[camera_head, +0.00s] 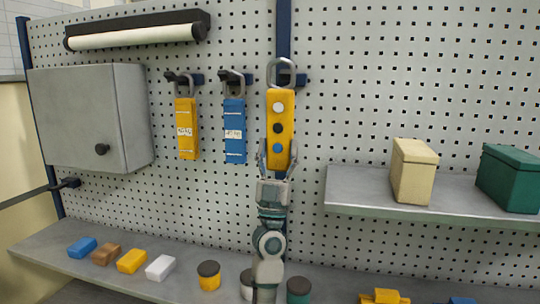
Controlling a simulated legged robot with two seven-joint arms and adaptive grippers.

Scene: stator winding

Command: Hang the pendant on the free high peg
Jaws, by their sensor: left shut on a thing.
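The yellow pendant (281,104) is upright in front of the pegboard, with white, black and blue round buttons and a grey metal loop at its top. My left gripper (278,158) is shut on its lower end from below. The loop appears in front of a high peg (301,80) with a blue mount, which it partly hides. I cannot tell whether the loop is around this peg or only in front of it. My right gripper is not in view.
A yellow pendant (187,128) and a blue one (234,130) hang on pegs to the left. A grey cabinet (85,115) is further left. A shelf (350,190) at right holds beige and green boxes. The lower shelf (120,282) carries blocks and jars.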

